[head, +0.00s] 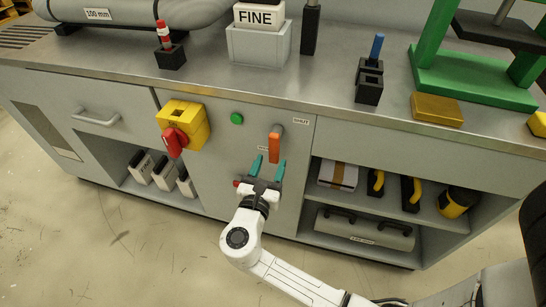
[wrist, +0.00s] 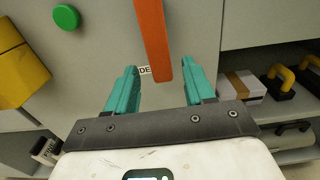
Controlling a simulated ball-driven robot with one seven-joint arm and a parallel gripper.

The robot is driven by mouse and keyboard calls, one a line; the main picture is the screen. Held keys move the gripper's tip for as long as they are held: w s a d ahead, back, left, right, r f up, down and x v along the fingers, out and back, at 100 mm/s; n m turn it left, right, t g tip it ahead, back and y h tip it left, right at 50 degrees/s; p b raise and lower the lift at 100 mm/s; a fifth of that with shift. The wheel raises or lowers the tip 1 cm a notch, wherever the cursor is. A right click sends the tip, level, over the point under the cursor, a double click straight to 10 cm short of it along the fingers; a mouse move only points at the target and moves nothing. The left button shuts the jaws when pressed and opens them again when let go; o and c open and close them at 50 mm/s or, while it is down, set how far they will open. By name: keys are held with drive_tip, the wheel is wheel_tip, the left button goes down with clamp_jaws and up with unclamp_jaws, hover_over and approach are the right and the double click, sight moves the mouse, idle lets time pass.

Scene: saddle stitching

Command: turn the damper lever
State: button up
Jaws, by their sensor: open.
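The damper lever is an orange handle (head: 274,143) on the grey cabinet front, hanging down from its pivot in the head view. It also shows in the wrist view (wrist: 154,35), where its lower end reaches between my fingers. My gripper (head: 268,168) has teal fingers that are open and point at the cabinet front, just below the handle in the head view. In the wrist view my gripper (wrist: 160,85) is empty, with the handle's lower end closer to the right finger. I cannot tell whether they touch. A small label beside the handle is partly hidden.
A yellow switch box with a red knob (head: 175,140) is left of the handle. A green button (head: 236,118) is on the panel between them. Open shelves with boxes and yellow-handled things (head: 376,183) lie to the right. The worktop (head: 205,88) juts out above.

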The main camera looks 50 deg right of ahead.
sight(273, 158)
drive_tip(key=shift+x, duration=1.95)
drive_tip(key=shift+c, duration=0.2)
clamp_jaws()
